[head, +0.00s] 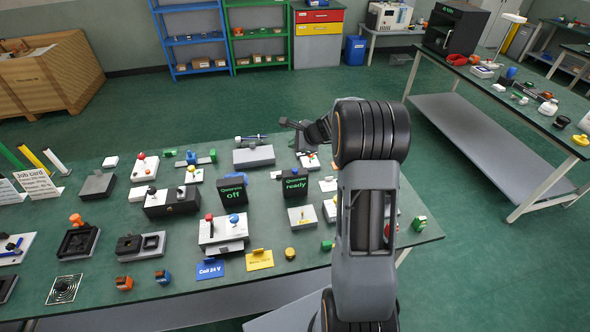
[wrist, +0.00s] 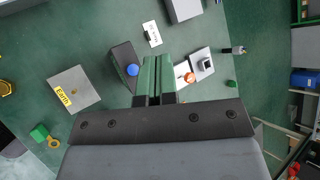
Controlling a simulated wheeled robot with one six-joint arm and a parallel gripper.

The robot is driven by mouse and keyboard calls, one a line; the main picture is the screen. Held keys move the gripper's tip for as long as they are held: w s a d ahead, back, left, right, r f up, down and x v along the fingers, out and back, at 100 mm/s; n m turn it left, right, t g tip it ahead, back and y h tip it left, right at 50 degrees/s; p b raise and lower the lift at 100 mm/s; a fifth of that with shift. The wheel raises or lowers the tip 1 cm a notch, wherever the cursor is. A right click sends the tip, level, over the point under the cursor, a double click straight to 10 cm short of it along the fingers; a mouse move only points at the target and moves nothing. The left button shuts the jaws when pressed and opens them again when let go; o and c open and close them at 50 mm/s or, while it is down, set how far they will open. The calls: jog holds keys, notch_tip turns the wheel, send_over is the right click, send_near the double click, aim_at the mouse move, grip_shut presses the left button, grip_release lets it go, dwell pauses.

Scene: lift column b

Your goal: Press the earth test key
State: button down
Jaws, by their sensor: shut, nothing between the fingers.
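The earth test key is a low grey box with a yellow label reading "Earth" (wrist: 75,90), left of my gripper in the wrist view. In the head view, the grey box with a yellow label (head: 302,216) on the bench appears to be the same one. A small mark shows on its top, but its pressing part is too small to make out. My gripper (wrist: 156,60) is shut and empty, its green fingers side by side. It is above the bench and apart from the box. In the head view the arm hides part of the bench around it.
A black block with a blue knob (wrist: 132,70) is close left of the fingers in the wrist view, and an orange knob (wrist: 190,77) is close right. A green block (wrist: 40,134) and a yellow button (head: 290,253) are near the labelled box. Black "ready" display (head: 293,186) stands behind it.

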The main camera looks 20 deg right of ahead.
jog(key=b, duration=0.6)
send_over(295, 171)
notch_tip(295, 171, down, 8)
jog(key=shift+w+r, duration=0.1)
jog(key=shift+r, duration=0.15)
jog(key=shift+f+b, duration=0.5)
jog(key=shift+f, duration=0.15)
jog(key=shift+f, duration=0.2)
dwell(1.2)
jog(key=shift+f+b, duration=0.25)
jog(key=shift+b, duration=0.25)
jog(key=shift+f+b, duration=0.45)
jog(key=shift+b, duration=0.05)
dwell(0.5)
jog(key=shift+r, duration=0.2)
jog(key=shift+r+p, duration=0.65)
jog(key=shift+r, duration=0.05)
jog(key=shift+r, duration=0.1)
